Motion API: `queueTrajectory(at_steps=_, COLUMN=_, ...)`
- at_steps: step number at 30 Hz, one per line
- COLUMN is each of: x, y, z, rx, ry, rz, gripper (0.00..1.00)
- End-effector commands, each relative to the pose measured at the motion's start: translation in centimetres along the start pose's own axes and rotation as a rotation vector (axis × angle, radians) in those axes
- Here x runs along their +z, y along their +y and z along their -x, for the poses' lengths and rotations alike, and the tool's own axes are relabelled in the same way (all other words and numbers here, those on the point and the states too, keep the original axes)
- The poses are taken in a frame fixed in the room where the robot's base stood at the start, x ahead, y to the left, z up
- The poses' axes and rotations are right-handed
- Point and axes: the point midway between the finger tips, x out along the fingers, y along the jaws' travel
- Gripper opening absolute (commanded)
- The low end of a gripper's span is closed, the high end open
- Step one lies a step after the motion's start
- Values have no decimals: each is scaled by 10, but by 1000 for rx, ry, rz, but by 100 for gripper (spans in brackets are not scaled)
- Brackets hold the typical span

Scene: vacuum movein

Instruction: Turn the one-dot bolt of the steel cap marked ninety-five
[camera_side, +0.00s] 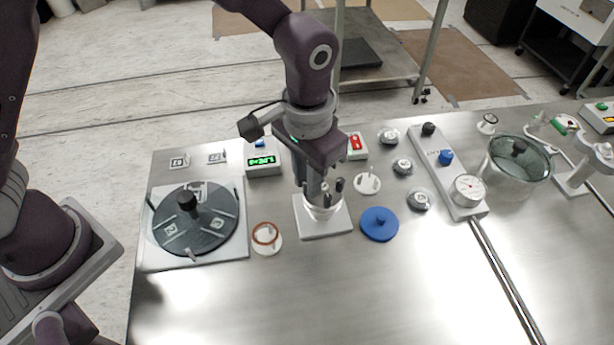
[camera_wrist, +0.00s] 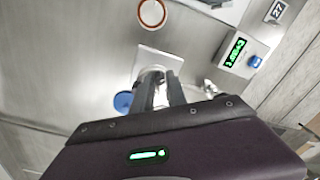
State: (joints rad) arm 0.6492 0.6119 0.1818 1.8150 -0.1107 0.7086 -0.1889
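Three small round steel caps (camera_side: 389,136), (camera_side: 402,166), (camera_side: 419,200) stand in a row right of my gripper in the side view. Their markings and dots are too small to read, so I cannot tell which is ninety-five. My gripper (camera_side: 322,200) points down over a white square base (camera_side: 322,228) carrying a clear round piece. In the wrist view my gripper's two fingers (camera_wrist: 160,76) are apart over this base (camera_wrist: 178,56). The clear piece is at the fingertips, partly hidden; I cannot tell whether they grip it.
A dark round plate with a knob (camera_side: 210,235) lies at left. A blue lid (camera_side: 379,224), a white disc (camera_side: 367,184) and a white ring piece with an orange rim (camera_side: 266,238) lie near my gripper. A gauge panel (camera_side: 447,172) and a glass pot (camera_side: 515,175) stand right. The front table is clear.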

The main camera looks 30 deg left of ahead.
Motion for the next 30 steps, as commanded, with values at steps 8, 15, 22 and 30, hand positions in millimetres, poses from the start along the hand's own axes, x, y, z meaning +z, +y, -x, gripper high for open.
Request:
queueTrajectory(at_steps=8, x=1, y=0, z=0, rx=-1, ry=-3, rz=-1, gripper=22)
queueTrajectory(at_steps=15, x=-1, y=1, z=40, rx=2, ry=3, rz=-1, gripper=22)
queueTrajectory(at_steps=22, x=0, y=0, z=70, rx=0, ry=0, rz=0, gripper=22)
queueTrajectory(at_steps=30, x=0, y=0, z=71, rx=0, ry=-2, rz=-6, gripper=22)
